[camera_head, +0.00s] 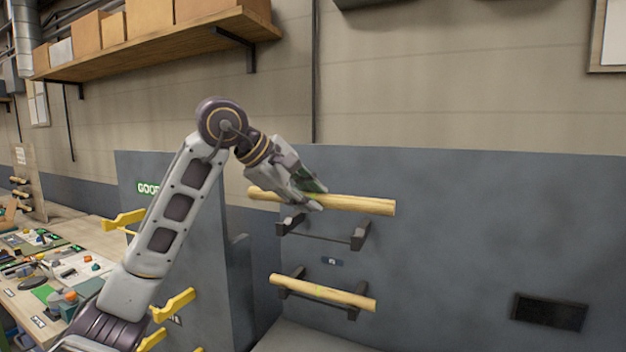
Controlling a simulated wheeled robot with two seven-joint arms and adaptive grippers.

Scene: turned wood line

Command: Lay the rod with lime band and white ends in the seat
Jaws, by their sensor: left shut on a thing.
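My left gripper (314,196) is shut on a pale wooden rod (362,204) near its middle. The rod lies roughly level, just above the upper pair of dark brackets (358,236), which is empty. The fingers cover the rod's middle, so I cannot tell its band colour; a green tint shows by the fingers. A second wooden rod (343,297) lies in the lower pair of dark brackets (352,313) and has a faint lime mark near its middle. White ends are not clear on either rod. My right gripper is not in view.
Yellow brackets (174,304) stick out from the grey panel at left, below a lit green sign (148,188). A cluttered workbench (22,310) stands at far left. A shelf with boxes (160,38) hangs above. A dark plate (549,312) is on the wall at right.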

